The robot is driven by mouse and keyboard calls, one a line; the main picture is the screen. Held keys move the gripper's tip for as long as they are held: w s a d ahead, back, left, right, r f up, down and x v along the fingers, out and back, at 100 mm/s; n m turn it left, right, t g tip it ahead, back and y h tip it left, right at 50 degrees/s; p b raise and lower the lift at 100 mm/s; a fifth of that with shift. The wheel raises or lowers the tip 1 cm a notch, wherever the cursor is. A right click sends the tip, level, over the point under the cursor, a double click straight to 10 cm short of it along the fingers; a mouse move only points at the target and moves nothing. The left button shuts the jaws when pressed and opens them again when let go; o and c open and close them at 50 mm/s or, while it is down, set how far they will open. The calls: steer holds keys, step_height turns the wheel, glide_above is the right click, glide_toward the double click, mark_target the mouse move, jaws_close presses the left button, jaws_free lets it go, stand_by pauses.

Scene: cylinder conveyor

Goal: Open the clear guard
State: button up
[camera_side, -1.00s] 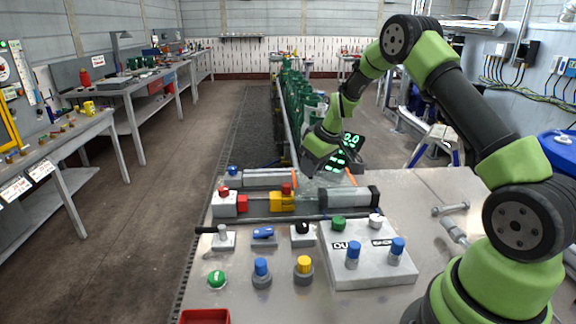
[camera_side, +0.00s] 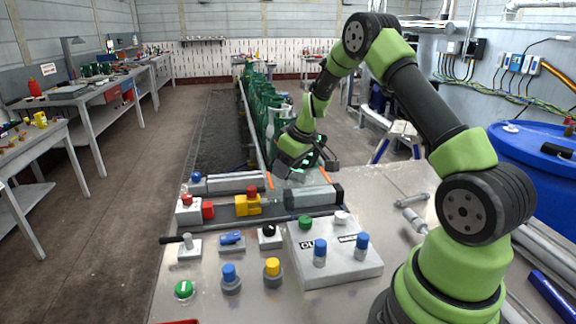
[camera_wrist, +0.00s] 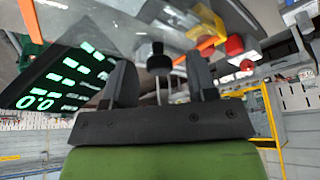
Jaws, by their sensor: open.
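My gripper (camera_side: 300,172) is over the far side of the bench fixture, fingers apart and empty. In the wrist view my gripper's two dark fingers (camera_wrist: 160,65) stand on either side of a black knob (camera_wrist: 158,58); I cannot tell whether they touch it. The clear guard (camera_side: 287,194) appears as a faint see-through panel by the orange strips, over the cylinder rail. Its outline is hard to make out, and I cannot tell how far it is open. In the wrist view a pale, see-through surface, seemingly the guard (camera_wrist: 160,25), lies beyond the fingers.
A dark display with green digits (camera_wrist: 65,80) is close to my gripper. A yellow block (camera_side: 246,207) and a grey cylinder (camera_side: 300,199) lie along the rail. A panel with buttons (camera_side: 335,265) is in front. Green bottles (camera_side: 262,110) line the conveyor behind.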

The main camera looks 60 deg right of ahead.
steer(key=v, duration=1)
steer(key=s+a+r+t, duration=0.1)
steer(key=s+a+r, duration=0.2)
steer(key=a+r, duration=0.45)
steer(key=s+a+r+m+t+y, duration=0.1)
steer(key=s+a+r+m+y, duration=0.1)
steer(key=s+a, duration=1.2)
steer(key=shift+s+r+m+t, duration=0.4)
steer(key=shift+s+r+m, duration=0.25)
steer(key=shift+s+m, duration=0.4)
